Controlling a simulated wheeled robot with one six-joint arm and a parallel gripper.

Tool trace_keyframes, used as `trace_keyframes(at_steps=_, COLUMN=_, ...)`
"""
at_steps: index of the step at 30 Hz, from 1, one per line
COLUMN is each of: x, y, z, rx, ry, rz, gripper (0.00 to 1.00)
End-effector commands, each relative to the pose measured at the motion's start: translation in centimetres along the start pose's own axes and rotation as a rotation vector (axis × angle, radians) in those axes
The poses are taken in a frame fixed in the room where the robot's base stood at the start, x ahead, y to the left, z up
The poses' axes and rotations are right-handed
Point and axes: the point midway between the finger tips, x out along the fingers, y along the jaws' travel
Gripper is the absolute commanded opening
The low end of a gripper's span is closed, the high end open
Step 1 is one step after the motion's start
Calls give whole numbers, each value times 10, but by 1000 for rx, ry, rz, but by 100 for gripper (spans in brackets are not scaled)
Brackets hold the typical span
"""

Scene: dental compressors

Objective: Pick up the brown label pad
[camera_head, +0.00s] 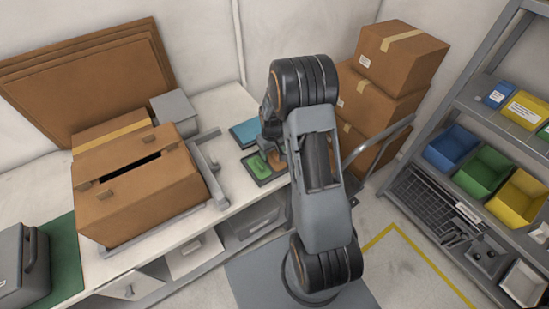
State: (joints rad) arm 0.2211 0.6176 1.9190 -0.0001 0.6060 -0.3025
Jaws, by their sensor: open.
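A small brown pad (279,161), likely the label pad, shows beside a green pad (257,164) in a dark shallow tray (262,180) near the right end of the bench. My arm covers part of the tray's right side and part of the brown pad. My gripper (271,147) is over the back of the tray, close to the brown pad. It is open. The fingertips are small and partly hidden by my arm, so I cannot tell whether they touch the pad.
A blue flat item (245,132) lies behind the tray. A large cardboard box (140,192) stands on a grey frame on the bench at left. Stacked cartons (385,95) stand right of my arm. A shelf with coloured bins (485,172) is at far right.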

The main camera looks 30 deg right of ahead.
Motion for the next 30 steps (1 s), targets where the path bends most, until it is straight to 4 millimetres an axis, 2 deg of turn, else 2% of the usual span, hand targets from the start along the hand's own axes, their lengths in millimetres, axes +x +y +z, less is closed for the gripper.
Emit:
trace_keyframes(at_steps=3, x=6, y=0, z=0, rx=0, ry=1, rz=0, gripper=64)
trace_keyframes(at_steps=10, x=7, y=0, z=0, rx=0, ry=1, rz=0, gripper=64)
trace_keyframes(at_steps=19, x=6, y=0, z=0, rx=0, ry=1, rz=0, gripper=35)
trace_keyframes(at_steps=30, x=1, y=0, z=0, rx=0, ry=2, rz=1, gripper=34)
